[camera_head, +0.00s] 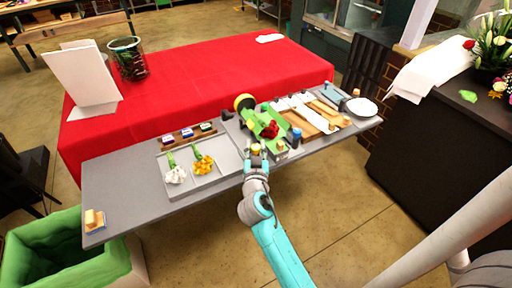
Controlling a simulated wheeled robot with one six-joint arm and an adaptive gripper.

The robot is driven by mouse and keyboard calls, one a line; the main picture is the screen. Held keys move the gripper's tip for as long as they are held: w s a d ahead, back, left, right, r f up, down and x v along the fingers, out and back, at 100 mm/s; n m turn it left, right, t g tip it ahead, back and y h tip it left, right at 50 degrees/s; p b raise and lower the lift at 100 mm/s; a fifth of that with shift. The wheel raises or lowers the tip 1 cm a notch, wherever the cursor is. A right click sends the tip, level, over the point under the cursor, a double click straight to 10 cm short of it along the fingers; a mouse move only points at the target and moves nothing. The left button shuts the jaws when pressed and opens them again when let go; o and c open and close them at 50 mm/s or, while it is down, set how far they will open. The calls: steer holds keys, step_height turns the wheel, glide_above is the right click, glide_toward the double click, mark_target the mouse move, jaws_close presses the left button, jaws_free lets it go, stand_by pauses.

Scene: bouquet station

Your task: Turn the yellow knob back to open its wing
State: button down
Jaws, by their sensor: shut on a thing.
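The yellow knob (255,147) is small in the head view, at the near edge of the grey bench top. My gripper (256,153) reaches it from the near side and is shut on it; the fingers are small and partly cover it. Just beyond is a green fixture (254,122) with a red rose (270,130) lying in it. The wing of the yellow knob cannot be told apart clearly at this size, so I cannot tell how far it is open.
A blue knob (296,134) stands close to the right of my gripper. White and orange flowers lie in a grey tray (218,176) to the left. Wooden boards (298,116) and a white plate (361,107) lie to the right. A red-covered table (200,95) stands behind.

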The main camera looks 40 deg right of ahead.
steer(key=shift+f+n+t+y, duration=0.2)
steer(key=shift+n+t+y, duration=0.75)
steer(key=shift+y, duration=0.35)
steer(key=shift+f+n+t+y, duration=0.1)
steer(key=shift+n+t+y, duration=0.25)
steer(key=shift+n+y, duration=0.3)
steer(key=shift+y, duration=0.35)
steer(key=c, duration=0.8)
jaws_free()
steer(key=shift+r, duration=0.2)
steer(key=shift+s+a, duration=0.1)
steer(key=v, duration=1.1)
steer(key=shift+s+a+f, duration=0.15)
steer(key=shift+s+a, duration=0.05)
steer(key=shift+s, duration=0.15)
